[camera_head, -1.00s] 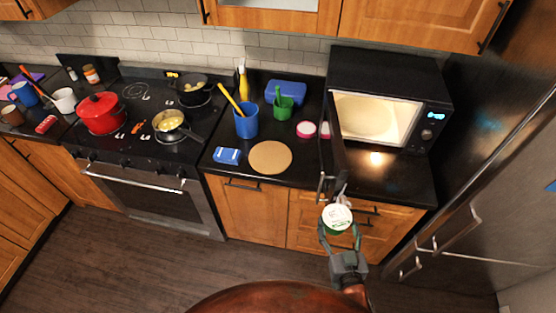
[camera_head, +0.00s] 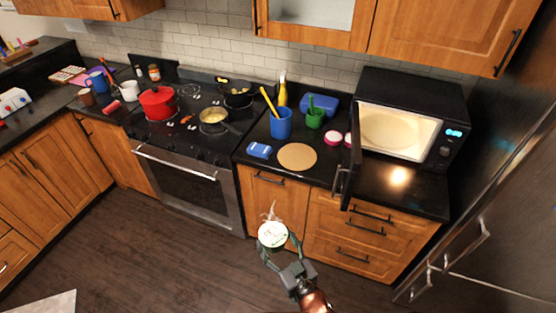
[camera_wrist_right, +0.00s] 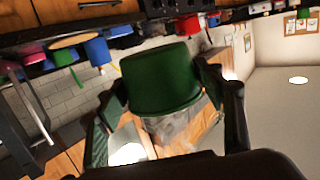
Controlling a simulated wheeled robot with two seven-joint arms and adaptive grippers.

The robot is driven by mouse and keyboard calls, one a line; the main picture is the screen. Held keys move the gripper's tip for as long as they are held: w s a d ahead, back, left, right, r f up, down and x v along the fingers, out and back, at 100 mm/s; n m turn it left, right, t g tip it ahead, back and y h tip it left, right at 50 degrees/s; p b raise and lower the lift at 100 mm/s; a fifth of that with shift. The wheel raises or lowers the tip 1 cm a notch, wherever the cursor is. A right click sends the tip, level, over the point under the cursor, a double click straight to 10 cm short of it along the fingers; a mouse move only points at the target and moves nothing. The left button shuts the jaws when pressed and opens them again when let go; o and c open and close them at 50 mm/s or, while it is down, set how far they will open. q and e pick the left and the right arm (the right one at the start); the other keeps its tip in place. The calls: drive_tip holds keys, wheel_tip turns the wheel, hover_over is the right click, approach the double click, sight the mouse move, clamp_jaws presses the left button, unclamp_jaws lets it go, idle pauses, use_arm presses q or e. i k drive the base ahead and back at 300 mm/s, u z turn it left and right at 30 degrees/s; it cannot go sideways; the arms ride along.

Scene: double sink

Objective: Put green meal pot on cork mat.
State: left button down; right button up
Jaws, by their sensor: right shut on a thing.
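The round cork mat (camera_head: 297,157) lies bare on the black counter, beyond and slightly right of the pot. My left gripper is not in view.

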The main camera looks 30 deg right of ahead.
sight(297, 155)
drive_tip(key=u, duration=0.2)
drive_tip(key=i, duration=1.15)
drive_tip(key=z, duration=0.75)
